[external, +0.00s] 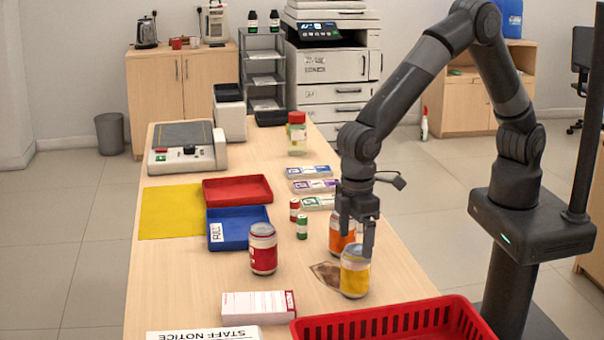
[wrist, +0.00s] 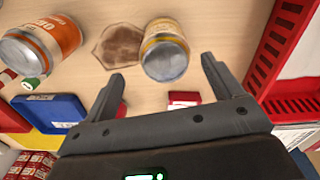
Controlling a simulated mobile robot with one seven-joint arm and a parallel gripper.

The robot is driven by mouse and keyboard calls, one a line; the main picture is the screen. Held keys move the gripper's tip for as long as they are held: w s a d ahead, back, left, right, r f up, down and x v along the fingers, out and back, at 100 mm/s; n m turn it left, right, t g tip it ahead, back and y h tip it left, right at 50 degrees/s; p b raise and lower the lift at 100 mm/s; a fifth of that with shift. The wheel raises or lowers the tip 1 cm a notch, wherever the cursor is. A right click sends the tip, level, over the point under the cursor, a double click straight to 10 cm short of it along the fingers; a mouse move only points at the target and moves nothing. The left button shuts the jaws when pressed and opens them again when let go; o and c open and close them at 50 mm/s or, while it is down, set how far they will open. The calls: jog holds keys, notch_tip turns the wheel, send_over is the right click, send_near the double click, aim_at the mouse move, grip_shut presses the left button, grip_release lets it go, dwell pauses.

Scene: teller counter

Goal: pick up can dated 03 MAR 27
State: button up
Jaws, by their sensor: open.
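Three cans stand on the counter: a yellow one (external: 355,272), an orange one (external: 341,232) and a red one (external: 263,249). I cannot read a date on any of them. My gripper (external: 355,240) is open and empty, its fingers close to the yellow can's top and partly covering the orange can. In the wrist view, the yellow can (wrist: 165,52) shows ahead of and between my open fingertips (wrist: 163,70). I cannot tell whether a finger touches it. The orange can (wrist: 42,46) lies to the left there.
A brown stain (external: 325,273) lies beside the yellow can. A red basket (external: 392,322) stands at the front right. A blue tray (external: 238,242), a red tray (external: 237,190), two small rolls and a white card stack (external: 258,306) are nearby.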

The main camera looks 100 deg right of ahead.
aim_at(356, 267)
jog(key=f, duration=0.8)
jog(key=shift+s+a, duration=0.1)
jog(key=shift+a, duration=0.2)
jog(key=shift+r, duration=0.15)
jog(key=c, duration=1.3)
